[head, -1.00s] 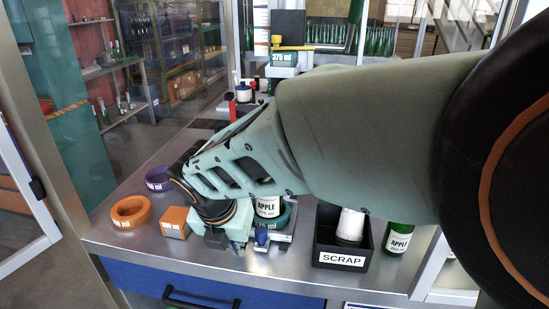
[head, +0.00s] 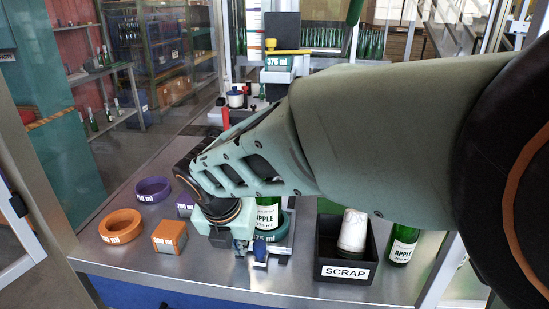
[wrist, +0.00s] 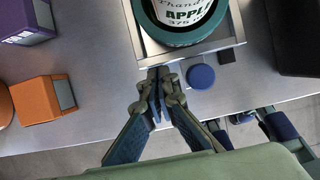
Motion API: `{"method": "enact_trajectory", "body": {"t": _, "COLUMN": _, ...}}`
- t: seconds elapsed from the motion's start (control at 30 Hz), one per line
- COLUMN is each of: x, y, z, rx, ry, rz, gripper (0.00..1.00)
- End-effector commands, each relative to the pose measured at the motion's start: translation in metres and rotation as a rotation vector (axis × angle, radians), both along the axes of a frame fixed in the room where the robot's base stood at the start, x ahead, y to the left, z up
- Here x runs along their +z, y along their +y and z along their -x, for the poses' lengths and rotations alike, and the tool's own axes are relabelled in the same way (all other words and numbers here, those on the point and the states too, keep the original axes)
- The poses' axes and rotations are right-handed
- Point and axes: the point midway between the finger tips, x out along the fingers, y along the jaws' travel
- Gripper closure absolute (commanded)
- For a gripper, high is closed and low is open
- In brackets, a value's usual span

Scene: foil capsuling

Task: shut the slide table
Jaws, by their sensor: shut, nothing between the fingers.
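The slide table (wrist: 231,27) is a light metal plate with a raised rim. It carries a teal 375 ml ring holder (wrist: 190,38), and a green bottle labelled APPLE (wrist: 183,10) stands in the holder. In the head view the bottle (head: 267,216) and holder (head: 276,235) show partly behind my arm. My gripper (wrist: 159,73) is shut and empty. Its fingertips are at the front rim of the slide table, touching or nearly so. A blue round knob (wrist: 201,77) is just right of the fingertips. In the head view my wrist hides much of the table.
Left on the bench are an orange ring (head: 121,226), an orange block (head: 169,237) and purple ring (head: 153,189). A black SCRAP bin (head: 328,247) holding a white-labelled item (head: 353,231) and another APPLE bottle (head: 402,245) stand right. A red-handled device (head: 226,117) stands behind.

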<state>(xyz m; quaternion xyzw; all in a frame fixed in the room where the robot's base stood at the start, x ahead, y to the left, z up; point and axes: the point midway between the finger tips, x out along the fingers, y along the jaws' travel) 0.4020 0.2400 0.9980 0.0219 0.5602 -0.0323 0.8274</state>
Motion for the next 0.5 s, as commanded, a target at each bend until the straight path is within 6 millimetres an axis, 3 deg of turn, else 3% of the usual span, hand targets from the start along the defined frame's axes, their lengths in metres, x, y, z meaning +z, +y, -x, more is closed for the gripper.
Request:
{"method": "enact_trajectory", "body": {"t": 0.27, "x": 0.003, "y": -0.003, "z": -0.022, "rx": -0.004, "ry": 0.001, "rz": 0.001, "gripper": 1.0}}
{"method": "enact_trajectory", "body": {"t": 0.5, "x": 0.005, "y": -0.006, "z": -0.063, "rx": -0.006, "ry": 0.001, "rz": 0.001, "gripper": 1.0}}
